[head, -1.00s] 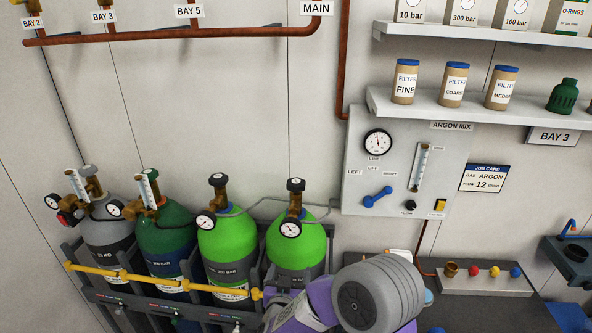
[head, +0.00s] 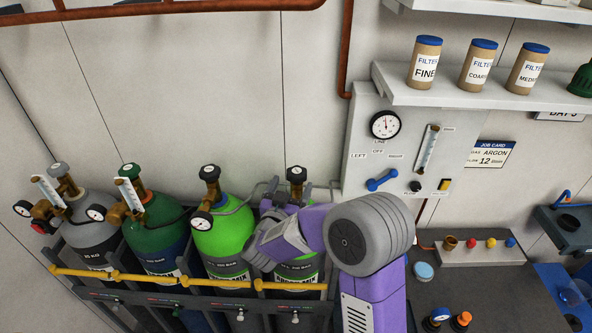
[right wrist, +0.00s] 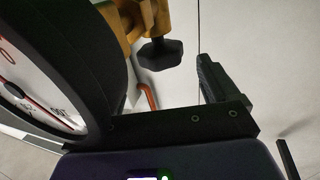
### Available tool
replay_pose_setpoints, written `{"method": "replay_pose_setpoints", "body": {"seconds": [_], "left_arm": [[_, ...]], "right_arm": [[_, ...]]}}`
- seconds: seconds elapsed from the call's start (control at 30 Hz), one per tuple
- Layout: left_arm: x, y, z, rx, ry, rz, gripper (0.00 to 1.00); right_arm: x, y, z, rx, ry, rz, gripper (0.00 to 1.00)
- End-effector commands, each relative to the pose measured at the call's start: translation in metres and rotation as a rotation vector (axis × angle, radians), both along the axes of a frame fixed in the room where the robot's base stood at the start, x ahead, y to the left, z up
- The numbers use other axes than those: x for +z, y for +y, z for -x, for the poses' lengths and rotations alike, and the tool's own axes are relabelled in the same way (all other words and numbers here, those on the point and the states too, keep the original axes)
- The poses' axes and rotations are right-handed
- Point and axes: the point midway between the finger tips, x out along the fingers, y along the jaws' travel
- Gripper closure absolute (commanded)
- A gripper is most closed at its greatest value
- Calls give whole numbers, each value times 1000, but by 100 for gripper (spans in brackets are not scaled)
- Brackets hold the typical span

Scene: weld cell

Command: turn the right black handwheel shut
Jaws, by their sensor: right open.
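The right black handwheel (head: 297,173) tops the brass valve of the right bright green cylinder (head: 303,272). A black lobed handwheel on brass also shows in the right wrist view (right wrist: 160,53), tilted, near my gripper. My right gripper (head: 271,191) is at the left of the right handwheel, with a small gap between them. It is open, with no handwheel between its fingers. In the right wrist view one black finger (right wrist: 211,80) shows right of the handwheel; a large gauge (right wrist: 40,85) fills the left side. My forearm hides much of the right cylinder. My left gripper is out of view.
The left bright green cylinder (head: 222,240) has its own black handwheel (head: 209,173) and gauge (head: 201,221). A yellow bar (head: 160,279) crosses the rack front. The argon panel (head: 362,135) and wall shelf (head: 470,92) are to the right.

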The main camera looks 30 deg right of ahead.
Motion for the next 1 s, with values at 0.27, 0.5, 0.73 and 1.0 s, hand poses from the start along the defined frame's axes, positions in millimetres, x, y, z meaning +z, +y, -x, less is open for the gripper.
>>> {"method": "replay_pose_setpoints", "body": {"seconds": [0.27,0.5,0.73,1.0], "left_arm": [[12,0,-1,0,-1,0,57],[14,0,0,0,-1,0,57],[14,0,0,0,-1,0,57],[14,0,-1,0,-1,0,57]], "right_arm": [[1,-35,-32,-2,1,-1,12],[0,-44,-42,0,1,-1,12],[0,-44,-42,1,1,-1,12],[0,-44,-42,1,1,-1,53]]}}
